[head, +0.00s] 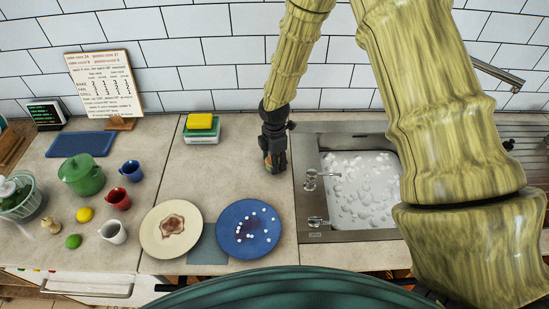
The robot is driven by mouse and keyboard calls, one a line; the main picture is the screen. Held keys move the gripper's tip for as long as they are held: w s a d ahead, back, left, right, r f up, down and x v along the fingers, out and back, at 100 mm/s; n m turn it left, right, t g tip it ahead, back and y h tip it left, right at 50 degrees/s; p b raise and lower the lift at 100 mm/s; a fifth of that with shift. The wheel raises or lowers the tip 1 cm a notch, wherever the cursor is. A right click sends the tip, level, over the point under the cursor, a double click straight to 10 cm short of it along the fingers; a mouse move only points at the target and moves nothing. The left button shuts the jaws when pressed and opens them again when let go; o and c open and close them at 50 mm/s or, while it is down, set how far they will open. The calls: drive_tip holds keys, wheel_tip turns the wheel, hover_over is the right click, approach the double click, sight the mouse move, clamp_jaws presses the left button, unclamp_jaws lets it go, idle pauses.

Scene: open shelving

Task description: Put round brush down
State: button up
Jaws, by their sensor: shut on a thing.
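My gripper (275,160) points down over the counter, just left of the sink. It is shut on the round brush (267,159), of which only a small tan-brown part shows between the dark fingers. The fingers hide most of the brush. The gripper's tip is close to the counter top (240,178); I cannot tell whether the brush touches it.
The sink (358,190) with suds and taps lies to the right. A yellow sponge (200,121) on a green-and-white block stands to the left. A cream plate (158,240) and blue plate (235,215) lie in front. Counter around the gripper is clear.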

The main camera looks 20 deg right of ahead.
drive_tip(key=shift+f, duration=0.15)
drive_tip(key=o, duration=1.1)
drive_tip(key=shift+o, duration=0.2)
drive_tip(key=shift+r, duration=0.2)
drive_tip(key=shift+r+b, duration=2.15)
drive_tip(key=shift+r, duration=3.8)
drive_tip(key=shift+r, duration=0.1)
